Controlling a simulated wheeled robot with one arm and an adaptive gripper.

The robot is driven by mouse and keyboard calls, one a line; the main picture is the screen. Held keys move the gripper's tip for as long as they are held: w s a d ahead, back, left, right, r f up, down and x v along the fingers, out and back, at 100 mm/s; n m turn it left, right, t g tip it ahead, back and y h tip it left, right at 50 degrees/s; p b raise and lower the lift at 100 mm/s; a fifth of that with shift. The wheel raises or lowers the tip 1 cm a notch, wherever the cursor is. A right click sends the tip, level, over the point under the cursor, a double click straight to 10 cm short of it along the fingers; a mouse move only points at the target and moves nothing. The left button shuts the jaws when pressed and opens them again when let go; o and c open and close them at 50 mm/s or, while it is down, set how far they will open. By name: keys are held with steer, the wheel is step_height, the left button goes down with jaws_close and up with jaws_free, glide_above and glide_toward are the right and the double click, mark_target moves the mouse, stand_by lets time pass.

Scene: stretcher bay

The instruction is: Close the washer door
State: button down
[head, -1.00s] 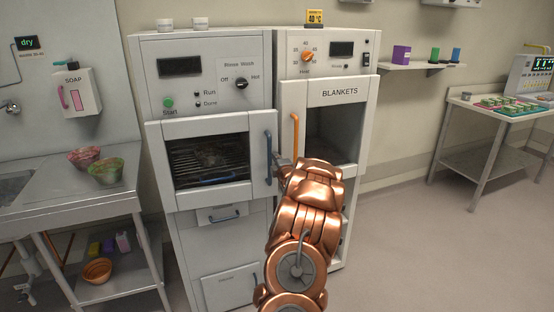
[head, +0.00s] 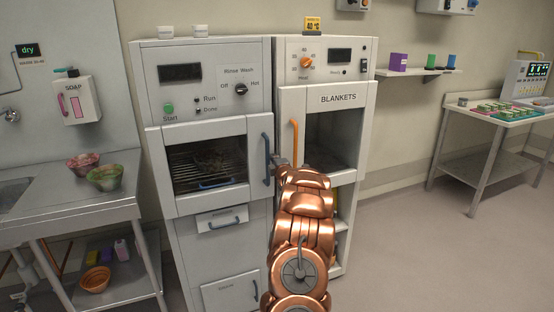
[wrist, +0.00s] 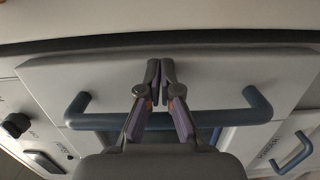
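The washer (head: 205,60) is the left white machine in the head view. Its door (head: 222,130) has a dark window onto a wire rack and a blue upright handle (head: 266,158). The door stands slightly proud of the front; I cannot tell whether it is latched. My gripper (head: 277,161) is at the handle, mostly hidden behind my copper arm. In the wrist view my gripper (wrist: 160,72) has its fingertips together with nothing visible between them. The tips reach past the blue handle bar (wrist: 225,122) to the pale door face (wrist: 215,85); contact is unclear.
The blanket warmer (head: 345,97), with an orange handle (head: 294,145), stands right beside the washer. A steel counter (head: 60,200) with two bowls is at left. A steel table (head: 475,163) stands at right, with open floor before it.

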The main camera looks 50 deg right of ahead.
steer(key=shift+w+r, duration=0.2)
steer(key=shift+r, duration=0.6)
steer(key=shift+a+b, duration=0.1)
steer(key=shift+b, duration=0.2)
steer(key=s+d+f+b+v, duration=0.1)
steer(key=b+v, duration=0.5)
steer(key=v, duration=0.8)
steer(key=shift+f, duration=0.3)
